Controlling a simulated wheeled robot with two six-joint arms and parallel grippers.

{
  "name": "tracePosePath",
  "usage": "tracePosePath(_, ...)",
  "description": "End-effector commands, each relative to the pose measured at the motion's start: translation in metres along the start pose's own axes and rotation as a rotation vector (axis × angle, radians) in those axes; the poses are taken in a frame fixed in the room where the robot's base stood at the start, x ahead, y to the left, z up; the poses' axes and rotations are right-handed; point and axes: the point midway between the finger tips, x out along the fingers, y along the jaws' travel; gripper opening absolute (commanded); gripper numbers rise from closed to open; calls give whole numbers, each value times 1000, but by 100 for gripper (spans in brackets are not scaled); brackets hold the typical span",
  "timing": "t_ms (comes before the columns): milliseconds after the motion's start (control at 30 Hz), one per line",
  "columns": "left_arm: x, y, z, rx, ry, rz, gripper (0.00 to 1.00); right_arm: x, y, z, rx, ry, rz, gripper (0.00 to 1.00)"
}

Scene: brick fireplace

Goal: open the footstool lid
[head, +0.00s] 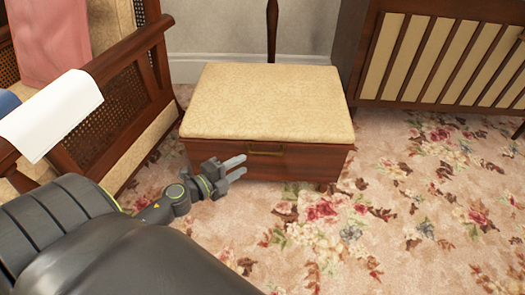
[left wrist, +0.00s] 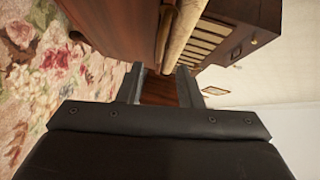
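The footstool (head: 300,163) is a dark wood box with a cream padded lid (head: 268,100). The lid lies flat and closed on the box. A small metal handle (head: 266,153) is on the upper front face. My left gripper (head: 236,167) is just in front of the front face, left of the handle, with its fingers apart and nothing seen between them. In the left wrist view the two fingers (left wrist: 160,88) are spread, with the wooden front (left wrist: 118,22) and the cream lid edge (left wrist: 186,25) beyond them. I cannot tell whether they touch the wood. My right gripper is not in view.
A wood and cane armchair (head: 125,85) with a white cloth (head: 50,115) on its arm stands close on the left. A slatted wooden cabinet (head: 435,60) stands behind right. The floral carpet (head: 410,220) is clear to the right and in front.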

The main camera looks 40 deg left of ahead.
Motion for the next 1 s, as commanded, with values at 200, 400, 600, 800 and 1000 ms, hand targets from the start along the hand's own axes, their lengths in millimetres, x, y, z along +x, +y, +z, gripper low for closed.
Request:
tracePosePath(200,38,-2,-1,-2,1,-3,33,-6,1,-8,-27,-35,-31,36)
tracePosePath(400,72,0,-1,-2,1,0,33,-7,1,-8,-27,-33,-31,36)
tracePosePath(600,91,0,-1,-1,1,0,33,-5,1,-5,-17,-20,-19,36)
tracePosePath(800,96,1,0,0,1,2,33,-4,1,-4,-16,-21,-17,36)
tracePosePath(1000,96,0,0,0,1,1,29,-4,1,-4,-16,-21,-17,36)
